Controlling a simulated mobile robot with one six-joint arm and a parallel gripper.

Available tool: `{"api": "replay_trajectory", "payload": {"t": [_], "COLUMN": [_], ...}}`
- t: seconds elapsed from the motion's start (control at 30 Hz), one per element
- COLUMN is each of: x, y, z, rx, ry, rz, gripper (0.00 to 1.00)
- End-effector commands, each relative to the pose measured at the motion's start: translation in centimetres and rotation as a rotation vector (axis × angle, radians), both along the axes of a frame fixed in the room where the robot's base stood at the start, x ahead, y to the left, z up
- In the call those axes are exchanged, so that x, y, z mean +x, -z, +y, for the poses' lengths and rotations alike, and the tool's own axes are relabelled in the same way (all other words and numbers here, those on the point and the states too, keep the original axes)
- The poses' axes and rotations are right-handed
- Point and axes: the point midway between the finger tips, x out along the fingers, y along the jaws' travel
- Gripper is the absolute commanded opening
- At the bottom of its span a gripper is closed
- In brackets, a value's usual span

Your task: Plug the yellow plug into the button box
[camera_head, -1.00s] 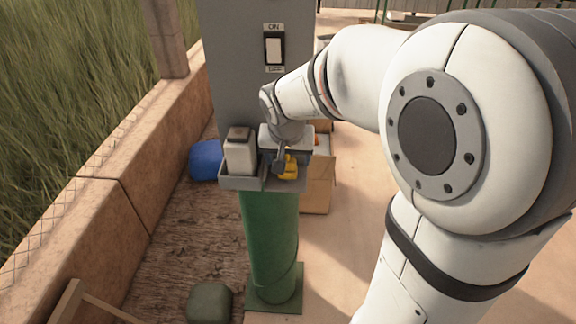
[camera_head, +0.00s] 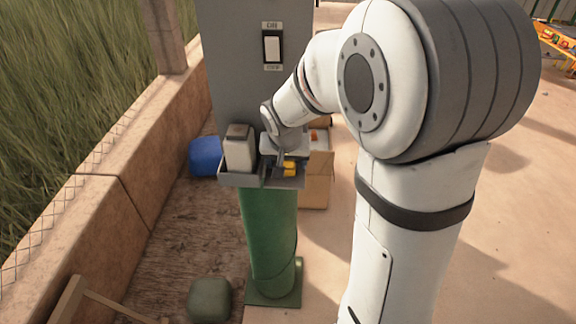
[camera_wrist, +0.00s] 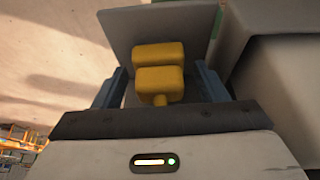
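The yellow plug (camera_head: 289,169) sits in the right part of a small grey tray (camera_head: 240,181) on the front of a grey panel; it also shows in the wrist view (camera_wrist: 160,80). My gripper (camera_head: 281,160) is at the plug, partly hiding it in the head view. In the wrist view my gripper (camera_wrist: 160,76) has its two dark fingers apart, one on each side of the plug, with a narrow gap on both sides. I cannot tell which part is the button box; the grey panel (camera_head: 228,70) carries a white rocker switch (camera_head: 272,48) with labels above and below.
A pale upright block (camera_head: 239,152) stands in the tray's left part, close beside my gripper. A green post (camera_head: 268,225) is below the tray. A cardboard box (camera_head: 318,180) and blue object (camera_head: 204,157) are behind. A low wall (camera_head: 75,220) runs along the left.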

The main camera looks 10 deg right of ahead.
Motion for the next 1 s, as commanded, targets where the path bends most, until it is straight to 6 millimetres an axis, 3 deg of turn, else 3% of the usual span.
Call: {"api": "replay_trajectory", "payload": {"t": [0.5, 0.83, 1.0], "x": [0.0, -0.1, -0.3], "y": [0.0, -0.2, -1.2], "z": [-0.1, 0.0, 0.1], "rx": [0.000, 0.000, -0.001], "ry": [0.001, 0.001, 0.002], "rz": [0.000, -0.001, -0.004], "gripper": [0.23, 0.23, 0.23]}}
